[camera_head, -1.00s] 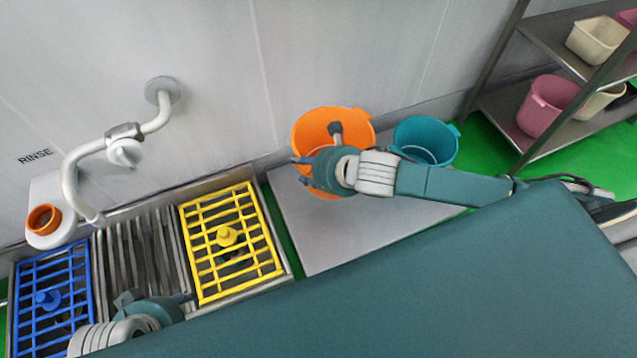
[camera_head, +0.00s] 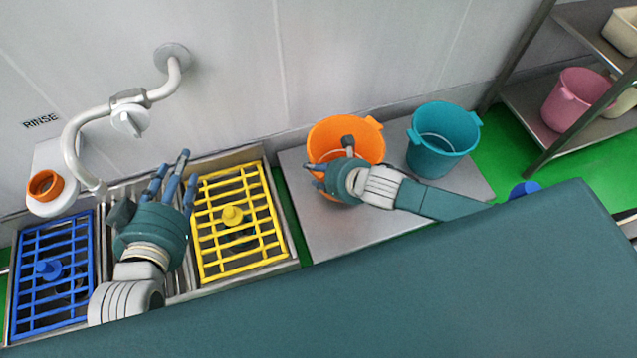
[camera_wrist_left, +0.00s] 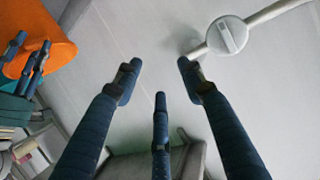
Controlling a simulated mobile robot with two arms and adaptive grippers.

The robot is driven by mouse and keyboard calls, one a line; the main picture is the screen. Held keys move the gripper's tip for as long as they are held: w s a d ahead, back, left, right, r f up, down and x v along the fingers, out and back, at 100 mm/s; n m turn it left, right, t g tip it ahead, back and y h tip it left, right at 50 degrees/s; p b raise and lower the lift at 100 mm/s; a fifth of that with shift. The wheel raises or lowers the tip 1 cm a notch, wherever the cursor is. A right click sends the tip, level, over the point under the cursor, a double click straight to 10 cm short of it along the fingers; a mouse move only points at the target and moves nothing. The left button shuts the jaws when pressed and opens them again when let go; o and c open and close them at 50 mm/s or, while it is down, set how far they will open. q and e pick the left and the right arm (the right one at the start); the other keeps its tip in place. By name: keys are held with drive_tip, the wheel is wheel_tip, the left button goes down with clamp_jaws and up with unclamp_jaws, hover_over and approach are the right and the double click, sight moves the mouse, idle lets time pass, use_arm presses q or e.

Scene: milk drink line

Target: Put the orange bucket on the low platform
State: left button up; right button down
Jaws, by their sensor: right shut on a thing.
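The orange bucket (camera_head: 348,128) is upright over the back left of the low grey platform (camera_head: 335,235) in the head view. My right gripper (camera_head: 330,172) is shut on its near side and hides part of its wall and base, so I cannot tell whether its base touches the platform. The bucket also shows at the upper left of the left wrist view (camera_wrist_left: 35,28), with my right gripper's fingers (camera_wrist_left: 28,62) against it. My left gripper (camera_head: 158,192) is raised over the sink between the blue and yellow racks, fingers spread and empty; its fingers (camera_wrist_left: 160,92) show in the wrist view.
A teal bucket (camera_head: 443,140) stands on the platform right of the orange one. The yellow rack (camera_head: 246,262) and blue rack (camera_head: 52,305) lie left, below a white rinse pipe (camera_head: 75,165). A metal shelf (camera_head: 540,125) with a pink bucket (camera_head: 575,98) stands right.

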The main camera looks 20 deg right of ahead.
drive_tip(key=shift+f+b, duration=0.3)
drive_tip(key=shift+f, duration=0.6)
use_arm(q)
wheel_tip(320, 180, up, 12)
drive_tip(key=w+d+t+h+b, duration=0.1)
drive_tip(key=d+t+h, duration=0.1)
drive_tip(key=t, duration=0.4)
drive_tip(key=shift+w+r, duration=0.2)
drive_tip(key=shift+w, duration=0.2)
use_arm(e)
drive_tip(key=shift+f, duration=1.65)
drive_tip(key=c, duration=1.2)
unclamp_jaws()
drive_tip(key=shift+f, duration=0.15)
